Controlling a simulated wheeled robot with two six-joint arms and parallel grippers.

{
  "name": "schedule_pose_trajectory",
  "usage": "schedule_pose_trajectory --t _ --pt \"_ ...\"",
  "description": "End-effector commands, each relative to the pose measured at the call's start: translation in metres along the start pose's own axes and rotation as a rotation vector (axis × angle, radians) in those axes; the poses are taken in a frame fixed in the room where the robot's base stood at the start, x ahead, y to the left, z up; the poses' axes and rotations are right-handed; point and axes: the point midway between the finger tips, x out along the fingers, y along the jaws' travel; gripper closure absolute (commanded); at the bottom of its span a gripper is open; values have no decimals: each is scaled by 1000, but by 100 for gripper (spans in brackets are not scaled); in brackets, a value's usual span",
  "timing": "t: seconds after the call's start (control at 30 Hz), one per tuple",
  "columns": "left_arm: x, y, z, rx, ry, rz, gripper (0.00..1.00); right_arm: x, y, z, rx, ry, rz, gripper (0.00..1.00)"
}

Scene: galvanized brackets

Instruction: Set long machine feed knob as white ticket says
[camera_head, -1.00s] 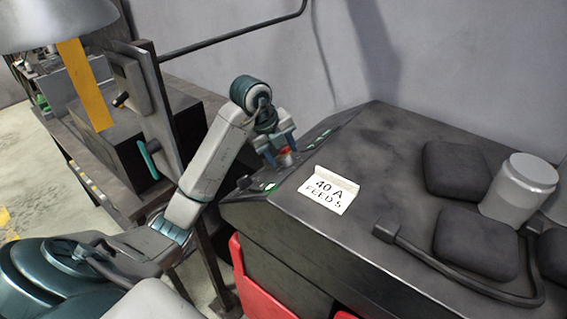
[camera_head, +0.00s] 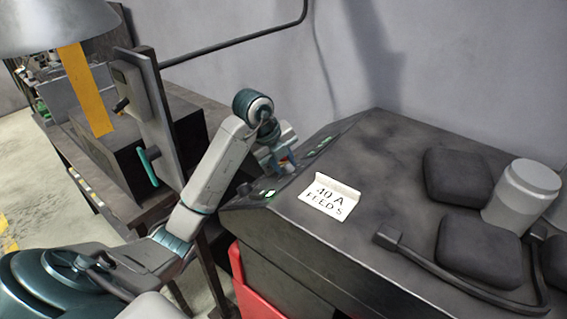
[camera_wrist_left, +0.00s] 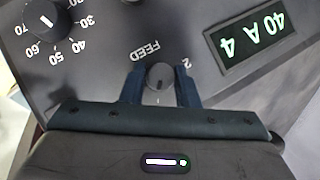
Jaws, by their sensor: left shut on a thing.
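The white ticket (camera_head: 330,196) lies on the dark machine's (camera_head: 395,165) top and reads "40 A" and "FEED 5". In the left wrist view, the round grey feed knob (camera_wrist_left: 160,76) sits under the label "FEED" on the dark panel. My left gripper (camera_wrist_left: 160,88) is shut on this knob, one finger on each side. In the head view, my left gripper (camera_head: 283,162) is down at the panel along the machine's left edge and hides most of the knob. The lit display (camera_wrist_left: 252,40) beside the knob shows "40 A 4", upside down in this view. My right gripper is out of view.
Another knob (camera_wrist_left: 42,20) with a numbered scale sits on the same panel. Dark pads (camera_head: 458,174), a grey canister (camera_head: 520,191) and a thick cable (camera_head: 450,272) are on the machine's right side. A workbench with an upright plate (camera_head: 152,110) stands to the left.

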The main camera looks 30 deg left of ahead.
Motion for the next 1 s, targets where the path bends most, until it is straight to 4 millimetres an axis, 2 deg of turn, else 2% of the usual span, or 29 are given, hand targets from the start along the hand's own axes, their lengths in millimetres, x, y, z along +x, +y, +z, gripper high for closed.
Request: schedule_pose_trajectory --t 0.27,0.57,0.7,1.0 --pt "5 4 1 119 6 -84 95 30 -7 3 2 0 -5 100" --pt "8 7 2 340 25 -239 95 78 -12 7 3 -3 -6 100" --pt "9 8 3 447 36 -314 95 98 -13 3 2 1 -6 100" --pt "5 6 3 590 51 -415 95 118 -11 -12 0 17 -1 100"
